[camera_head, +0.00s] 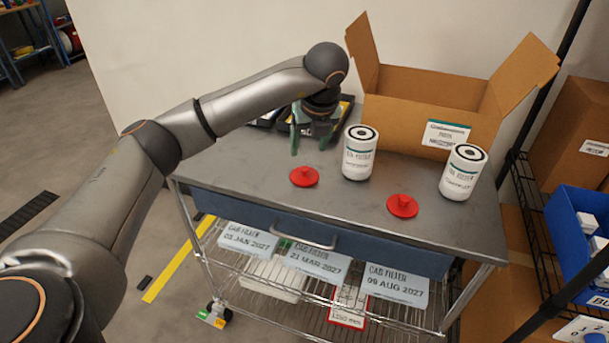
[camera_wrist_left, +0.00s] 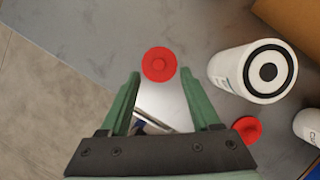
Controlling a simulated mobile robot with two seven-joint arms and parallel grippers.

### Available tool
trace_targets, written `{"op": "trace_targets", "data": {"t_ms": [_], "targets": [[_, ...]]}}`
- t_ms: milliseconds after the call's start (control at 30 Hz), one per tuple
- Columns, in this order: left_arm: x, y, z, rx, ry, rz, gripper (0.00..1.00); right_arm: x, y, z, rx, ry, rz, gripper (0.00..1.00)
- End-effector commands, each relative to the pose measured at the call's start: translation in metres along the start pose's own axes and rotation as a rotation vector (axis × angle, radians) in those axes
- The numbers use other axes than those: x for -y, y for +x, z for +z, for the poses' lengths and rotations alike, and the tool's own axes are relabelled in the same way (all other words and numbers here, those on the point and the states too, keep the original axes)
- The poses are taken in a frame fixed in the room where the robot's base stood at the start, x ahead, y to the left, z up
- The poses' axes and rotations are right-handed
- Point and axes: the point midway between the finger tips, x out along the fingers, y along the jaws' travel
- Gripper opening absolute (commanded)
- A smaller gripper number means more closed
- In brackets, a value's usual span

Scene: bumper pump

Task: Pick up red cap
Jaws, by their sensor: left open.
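Two red caps lie on the grey cart top. The left red cap (camera_head: 304,176) is in front of and left of a white filter (camera_head: 359,153). The right red cap (camera_head: 402,205) lies between that filter and a second white filter (camera_head: 463,172). My left gripper (camera_head: 309,138) is open and empty above the cart, behind the left cap. In the left wrist view, one red cap (camera_wrist_left: 159,64) lies beyond and between the open green fingers (camera_wrist_left: 166,84), apart from them. The other red cap (camera_wrist_left: 247,129) is partly hidden by the gripper. My right gripper is not in view.
An open cardboard box (camera_head: 432,117) stands at the back of the cart top (camera_head: 250,171). A dark tray (camera_head: 268,118) lies behind my left gripper. A blue bin (camera_head: 577,217) on a wire rack stands at the right. The front left of the top is clear.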

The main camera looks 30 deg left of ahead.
Motion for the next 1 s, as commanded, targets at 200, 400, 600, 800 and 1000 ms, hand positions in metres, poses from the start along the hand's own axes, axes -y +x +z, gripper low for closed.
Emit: {"op": "trace_targets", "data": {"t_ms": [200, 400, 600, 800, 1000], "targets": [[0.000, 0.020, -0.001, -0.001, 0.001, 0.000, 0.64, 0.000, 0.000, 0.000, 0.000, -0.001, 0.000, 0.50], [-0.004, 0.045, -0.008, -0.002, 0.003, 0.001, 0.64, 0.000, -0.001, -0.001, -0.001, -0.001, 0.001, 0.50], [-0.004, 0.068, -0.010, -0.002, 0.003, -0.001, 0.64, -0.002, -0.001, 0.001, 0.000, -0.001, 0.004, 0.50], [-0.004, 0.070, -0.010, -0.002, 0.003, -0.003, 0.64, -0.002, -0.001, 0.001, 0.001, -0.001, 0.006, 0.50], [-0.004, 0.070, -0.010, -0.002, 0.003, -0.003, 0.48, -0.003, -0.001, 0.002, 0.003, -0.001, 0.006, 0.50]]}}
